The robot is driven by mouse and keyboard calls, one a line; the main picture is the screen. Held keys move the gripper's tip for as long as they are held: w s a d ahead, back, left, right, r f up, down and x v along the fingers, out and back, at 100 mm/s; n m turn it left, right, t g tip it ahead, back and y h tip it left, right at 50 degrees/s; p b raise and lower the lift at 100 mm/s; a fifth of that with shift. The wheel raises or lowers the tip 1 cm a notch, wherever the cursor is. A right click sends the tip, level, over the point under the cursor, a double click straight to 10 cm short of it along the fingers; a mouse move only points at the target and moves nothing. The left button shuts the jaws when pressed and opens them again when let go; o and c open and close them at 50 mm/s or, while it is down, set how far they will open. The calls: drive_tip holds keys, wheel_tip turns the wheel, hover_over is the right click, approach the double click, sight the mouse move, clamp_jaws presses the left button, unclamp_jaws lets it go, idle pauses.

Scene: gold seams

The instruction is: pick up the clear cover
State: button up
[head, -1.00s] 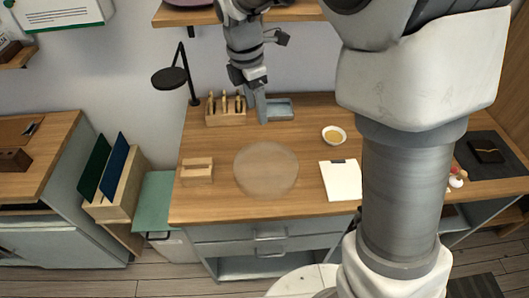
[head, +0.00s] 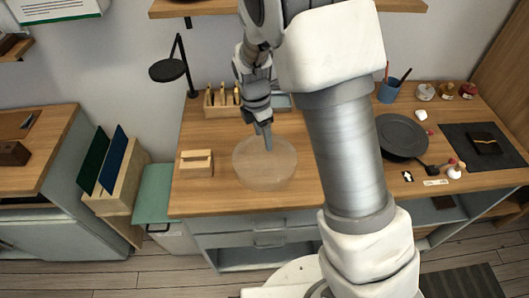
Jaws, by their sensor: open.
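The clear cover (head: 264,173) is a round, see-through piece on the wooden workbench, left of the bench's middle. My gripper (head: 267,145) points down over the cover's far part, and its fingertips overlap the cover in the picture. I cannot tell whether they touch it. The jaws are open with nothing seen between them; the fingers are seen nearly edge-on.
A small wooden block (head: 196,163) lies left of the cover. A wooden tool rack (head: 222,110) and a grey tray (head: 282,102) stand behind. A black lamp (head: 168,70) rises at the back left. A dark round plate (head: 401,136) is to the right, beyond my arm.

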drive_tip(key=shift+w+d+f, duration=0.1)
drive_tip(key=shift+d+f, duration=0.05)
drive_tip(key=shift+f, duration=1)
clamp_jaws()
idle(0.5)
